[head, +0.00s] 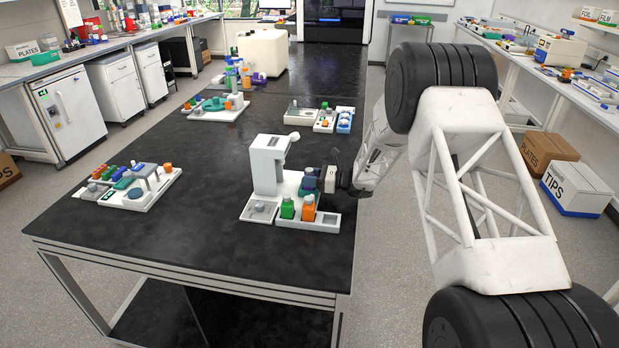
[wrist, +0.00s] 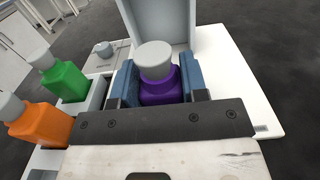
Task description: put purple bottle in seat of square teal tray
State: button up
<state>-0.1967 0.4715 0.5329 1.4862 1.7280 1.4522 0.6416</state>
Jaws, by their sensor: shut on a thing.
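The purple bottle (wrist: 158,92) with a grey cap stands upright between the two blue fingers of my gripper (wrist: 159,78) in the wrist view. My gripper is shut on it, one finger on each side. In the head view my gripper (head: 322,180) is at the right side of a white station, and the bottle is mostly hidden there by the fingers. The bottle is over or on the white base (wrist: 245,85); its underside is hidden, so I cannot tell whether it touches. I cannot make out a square teal tray for certain.
A white tower (head: 268,165) rises close beside my gripper. A green bottle (head: 287,207) and an orange bottle (head: 308,208) stand in the station's front rack. Other loaded trays stand left (head: 150,200) and farther back (head: 205,115). The black bench between them is clear.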

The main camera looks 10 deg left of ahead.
aim_at(310, 169)
jog(key=shift+f, duration=0.45)
dwell(0.9)
jog(key=o, duration=1.4)
jog(key=shift+r, duration=0.25)
jog(key=shift+r, duration=3.25)
